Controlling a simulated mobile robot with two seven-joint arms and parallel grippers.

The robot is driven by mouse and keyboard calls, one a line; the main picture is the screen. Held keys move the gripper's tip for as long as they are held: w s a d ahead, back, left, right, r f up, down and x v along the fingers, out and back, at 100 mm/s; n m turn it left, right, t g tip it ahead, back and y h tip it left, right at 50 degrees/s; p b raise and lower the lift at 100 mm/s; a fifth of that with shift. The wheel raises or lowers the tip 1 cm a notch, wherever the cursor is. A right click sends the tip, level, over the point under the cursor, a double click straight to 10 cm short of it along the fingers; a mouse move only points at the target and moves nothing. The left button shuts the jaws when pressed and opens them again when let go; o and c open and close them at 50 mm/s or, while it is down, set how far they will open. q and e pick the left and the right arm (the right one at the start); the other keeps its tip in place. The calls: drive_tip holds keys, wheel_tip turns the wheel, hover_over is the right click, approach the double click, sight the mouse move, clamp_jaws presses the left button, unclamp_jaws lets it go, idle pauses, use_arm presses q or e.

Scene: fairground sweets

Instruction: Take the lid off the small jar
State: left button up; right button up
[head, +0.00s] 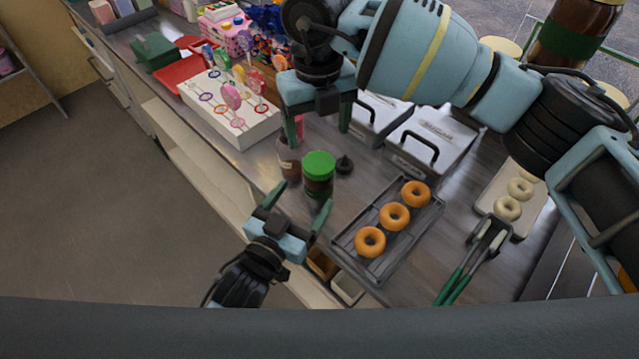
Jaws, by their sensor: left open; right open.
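A small dark jar (318,189) with a bright green lid (319,164) stands upright on the metal counter. The lid sits on the jar. My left gripper (303,197) is open and empty just in front of the jar, its right finger close to the jar's lower side; I cannot tell whether they touch. My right gripper (318,126) is open, fingers pointing down, behind and above the lid, and holds nothing visible. A brown jar (288,162) stands left of the lidded jar, partly hidden behind my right gripper's finger.
A small black knob-like piece (344,164) lies right of the jar. A grey tray (365,214) with orange doughnuts is at the right, with green-handled tongs (463,277) beyond. A white lollipop stand (236,126) is at the left. Lidded metal bins (428,130) stand behind.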

sight(312, 186)
use_arm(q)
drive_tip(key=x, duration=0.6)
drive_tip(key=shift+w+d, duration=0.2)
drive_tip(key=shift+w, duration=0.15)
use_arm(e)
drive_tip(key=shift+w, duration=0.1)
use_arm(q)
drive_tip(key=shift+r, duration=0.1)
clamp_jaws()
use_arm(e)
drive_tip(key=m, duration=0.7)
drive_tip(key=shift+m, duration=0.3)
drive_tip(key=m, duration=0.5)
drive_tip(key=shift+m, duration=0.4)
drive_tip(key=shift+f, duration=4.05)
